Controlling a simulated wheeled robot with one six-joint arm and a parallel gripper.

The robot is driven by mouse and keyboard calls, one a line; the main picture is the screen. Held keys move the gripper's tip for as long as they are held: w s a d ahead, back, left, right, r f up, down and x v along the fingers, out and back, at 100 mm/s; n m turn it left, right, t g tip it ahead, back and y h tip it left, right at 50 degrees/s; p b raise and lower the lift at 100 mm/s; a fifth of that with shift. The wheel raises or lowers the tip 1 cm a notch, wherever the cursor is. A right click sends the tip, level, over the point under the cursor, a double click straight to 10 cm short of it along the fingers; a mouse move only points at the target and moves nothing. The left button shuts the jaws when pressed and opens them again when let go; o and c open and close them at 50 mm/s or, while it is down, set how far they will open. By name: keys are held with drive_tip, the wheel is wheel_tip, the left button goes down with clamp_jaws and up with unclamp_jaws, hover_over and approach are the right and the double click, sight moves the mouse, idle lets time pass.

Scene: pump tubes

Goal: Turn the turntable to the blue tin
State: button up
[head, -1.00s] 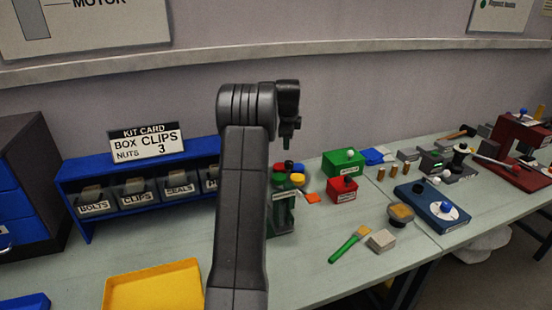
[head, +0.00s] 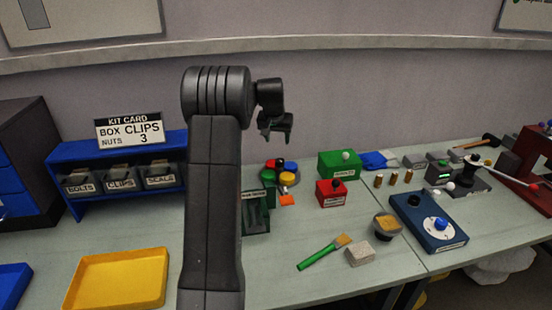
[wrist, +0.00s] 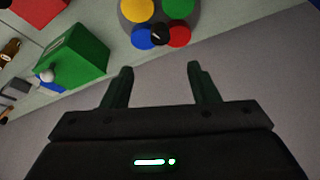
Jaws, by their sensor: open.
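The turntable (head: 280,172) is a small round grey disc on the bench. It carries red, blue, yellow and green round tins near its rim. An orange marker (head: 288,200) lies at its front edge. In the wrist view the turntable (wrist: 127,27) is at the top, partly cut off, with the blue tin (wrist: 143,38) and red tin (wrist: 181,37) nearest my fingers and a black knob (wrist: 160,35) between them. My gripper (head: 275,130) is open and empty, above and apart from the turntable. Its two fingers (wrist: 162,85) show spread in the wrist view.
A dark green labelled stand (head: 257,212) is just in front of the turntable. Green (head: 338,165) and red (head: 328,195) boxes with knobs stand to its right. A blue bin rack (head: 70,160) and a yellow tray (head: 120,280) are to the left. A brush (head: 320,257) lies in front.

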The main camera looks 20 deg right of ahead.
sight(280, 160)
drive_tip(key=p+x, duration=0.3)
drive_tip(key=x, duration=1)
drive_tip(key=shift+d+f, duration=0.1)
clamp_jaws()
